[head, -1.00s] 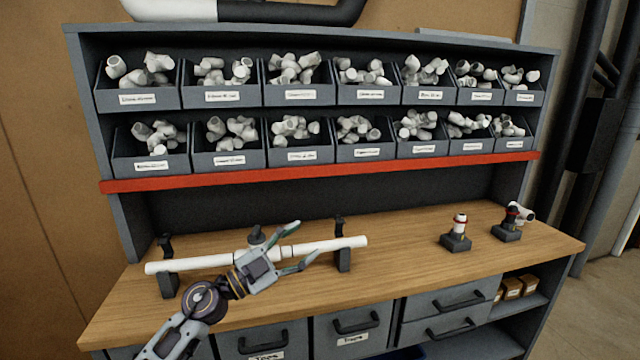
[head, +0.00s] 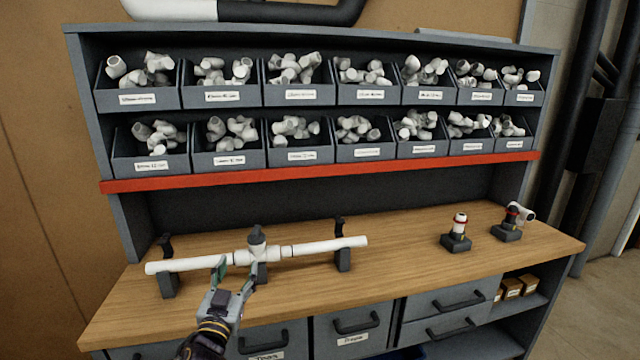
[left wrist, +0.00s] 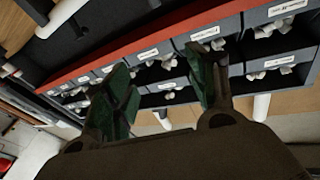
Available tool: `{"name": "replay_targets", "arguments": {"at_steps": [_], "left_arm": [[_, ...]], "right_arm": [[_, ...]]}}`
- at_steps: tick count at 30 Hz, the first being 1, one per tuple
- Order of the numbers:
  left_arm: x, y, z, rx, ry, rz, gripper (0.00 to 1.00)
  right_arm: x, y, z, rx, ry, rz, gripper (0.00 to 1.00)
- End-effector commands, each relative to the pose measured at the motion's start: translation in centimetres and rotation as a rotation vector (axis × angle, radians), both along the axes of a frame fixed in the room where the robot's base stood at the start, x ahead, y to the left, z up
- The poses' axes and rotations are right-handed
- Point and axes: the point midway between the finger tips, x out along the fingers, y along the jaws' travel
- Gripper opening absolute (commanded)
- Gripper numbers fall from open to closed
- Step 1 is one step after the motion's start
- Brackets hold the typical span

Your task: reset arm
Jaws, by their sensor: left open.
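My left gripper (head: 236,266) is in front of the workbench's pipe assembly, its fingers apart and nothing between them. In the left wrist view its two green-padded fingers (left wrist: 165,95) are spread, with the bin rack behind them. My right gripper is in neither view.
A rack of labelled grey bins (head: 294,156) with white fittings stands behind, above a red rail (head: 330,170). Two small dark stands (head: 456,243) with fittings are at the right of the wooden bench top (head: 400,262). Drawers (head: 352,335) are below.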

Motion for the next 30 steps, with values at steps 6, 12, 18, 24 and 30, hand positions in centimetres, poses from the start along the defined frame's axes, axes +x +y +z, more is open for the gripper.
{"name": "replay_targets", "arguments": {"at_steps": [6,12,18,24,30], "left_arm": [[-2.1,2.6,-5.5,-0.034,0.216,0.112,0.57],[-5.1,4.1,-10.8,-0.048,0.437,0.18,0.57],[-9.3,4.8,-16.0,-0.048,0.673,0.21,0.57],[-14.4,4.6,-20.4,-0.038,0.914,0.197,0.57],[-19.7,3.9,-23.7,-0.02,1.133,0.148,0.57]], "right_arm": [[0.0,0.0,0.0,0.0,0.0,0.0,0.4],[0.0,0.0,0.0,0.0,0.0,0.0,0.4],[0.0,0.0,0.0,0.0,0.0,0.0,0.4],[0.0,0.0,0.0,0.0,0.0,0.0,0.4],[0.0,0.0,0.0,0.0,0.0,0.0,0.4]]}}
